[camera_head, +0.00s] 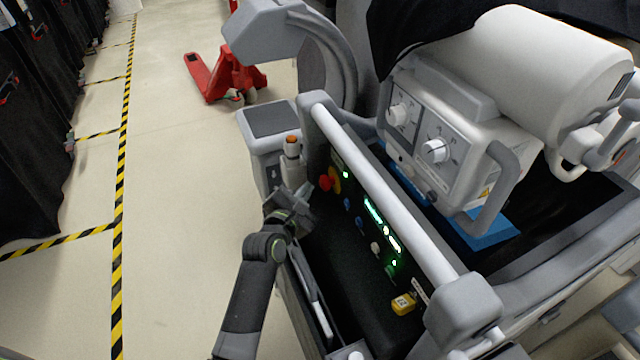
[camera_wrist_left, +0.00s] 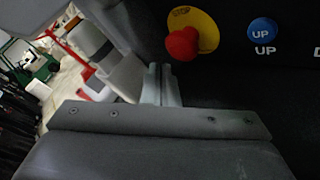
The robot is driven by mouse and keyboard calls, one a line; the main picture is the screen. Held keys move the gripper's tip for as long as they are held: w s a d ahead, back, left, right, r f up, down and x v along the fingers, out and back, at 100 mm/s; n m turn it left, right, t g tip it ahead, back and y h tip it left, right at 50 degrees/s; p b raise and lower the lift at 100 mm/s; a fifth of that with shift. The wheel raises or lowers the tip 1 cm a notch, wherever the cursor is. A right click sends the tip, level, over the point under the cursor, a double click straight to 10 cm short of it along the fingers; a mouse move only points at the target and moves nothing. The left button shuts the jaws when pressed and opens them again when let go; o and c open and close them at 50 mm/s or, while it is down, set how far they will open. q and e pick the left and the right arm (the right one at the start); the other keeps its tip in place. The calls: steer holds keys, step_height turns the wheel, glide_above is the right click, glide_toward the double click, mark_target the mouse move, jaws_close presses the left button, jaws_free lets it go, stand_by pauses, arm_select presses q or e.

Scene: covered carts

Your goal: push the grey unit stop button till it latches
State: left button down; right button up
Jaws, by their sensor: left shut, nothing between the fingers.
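The stop button is a red mushroom knob (camera_head: 325,183) on a yellow disc (camera_head: 335,175), at the far end of the grey unit's black control panel (camera_head: 345,235). In the left wrist view the red knob (camera_wrist_left: 182,43) stands out in front of the yellow disc, at the top middle. My left gripper (camera_head: 307,194) is beside the panel, just left of and below the knob. In the wrist view its shut fingertips (camera_wrist_left: 161,72) are empty and point just below and left of the knob. I cannot tell whether they touch it. My right gripper is not in view.
A blue UP button (camera_wrist_left: 262,32) sits right of the knob. Lit green indicators (camera_head: 375,210) and a yellow tag (camera_head: 403,304) are on the panel. A white rail (camera_head: 385,190) runs above it. An orange-topped post (camera_head: 292,150) stands behind my gripper. Floor at left is clear.

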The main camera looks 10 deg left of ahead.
arm_select(q)
steer(key=shift+w+d+r+p, duration=0.15)
steer(key=shift+w+d+p, duration=0.1)
steer(key=shift+p, duration=0.15)
steer(key=shift+d, duration=0.1)
steer(key=shift+w+d+p, duration=0.25)
steer(key=shift+d+p, duration=0.1)
steer(key=shift+d, duration=0.05)
stand_by(0.7)
steer(key=shift+a, duration=0.15)
steer(key=shift+s+a+p, duration=0.35)
steer(key=shift+s+a, duration=0.1)
steer(key=shift+a, duration=0.05)
